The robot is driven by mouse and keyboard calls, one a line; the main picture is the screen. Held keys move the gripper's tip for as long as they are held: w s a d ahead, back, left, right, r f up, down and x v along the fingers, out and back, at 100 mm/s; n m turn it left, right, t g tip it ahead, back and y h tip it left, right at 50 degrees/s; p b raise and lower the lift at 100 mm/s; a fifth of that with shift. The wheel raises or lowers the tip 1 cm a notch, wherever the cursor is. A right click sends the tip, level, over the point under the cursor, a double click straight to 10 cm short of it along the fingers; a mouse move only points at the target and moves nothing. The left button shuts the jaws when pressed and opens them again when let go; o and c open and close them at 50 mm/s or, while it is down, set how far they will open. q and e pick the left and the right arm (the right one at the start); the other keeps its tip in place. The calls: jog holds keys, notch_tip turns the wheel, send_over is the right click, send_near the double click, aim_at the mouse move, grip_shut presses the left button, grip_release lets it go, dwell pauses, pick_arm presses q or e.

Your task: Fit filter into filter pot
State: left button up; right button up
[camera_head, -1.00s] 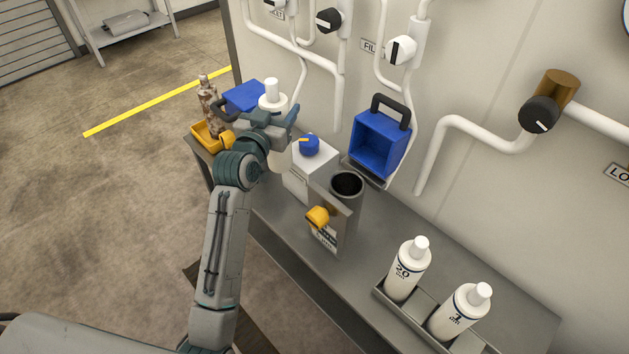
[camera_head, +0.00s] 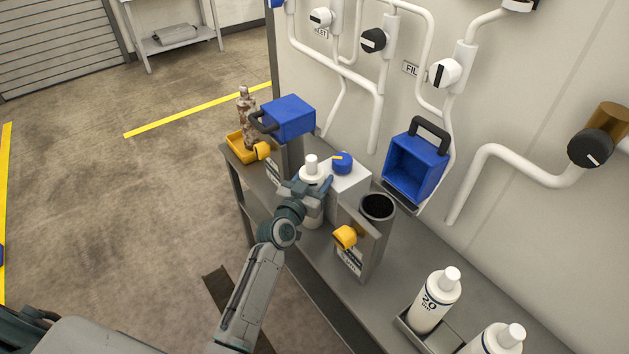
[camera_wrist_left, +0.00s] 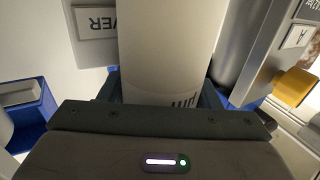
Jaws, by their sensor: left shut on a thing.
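My left gripper (camera_head: 314,187) is shut on a white filter bottle (camera_head: 311,175) with a white cap, held about upright. In the left wrist view the filter's white body (camera_wrist_left: 168,45) fills the middle, with dark printing on it. A grey open-topped pot (camera_head: 377,207), dark inside, with a yellow knob (camera_head: 345,237) on its front plate, stands right of and nearer than the held filter, apart from it. Another station with a yellow knob (camera_head: 262,150) stands at the left, partly covered by a blue box-shaped cover (camera_head: 288,117). My right gripper is out of view.
A white box with a blue knob (camera_head: 342,162) stands right beside the held filter. A blue open box (camera_head: 415,168) is behind the pot. White bottles (camera_head: 436,300) stand in a rack at front right. A brown-stained bottle (camera_head: 246,118) stands in a yellow tray (camera_head: 235,146). Pipes line the wall.

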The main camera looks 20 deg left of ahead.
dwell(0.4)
pick_arm(q)
jog(key=o, duration=1.4)
jog(key=shift+o, duration=0.2)
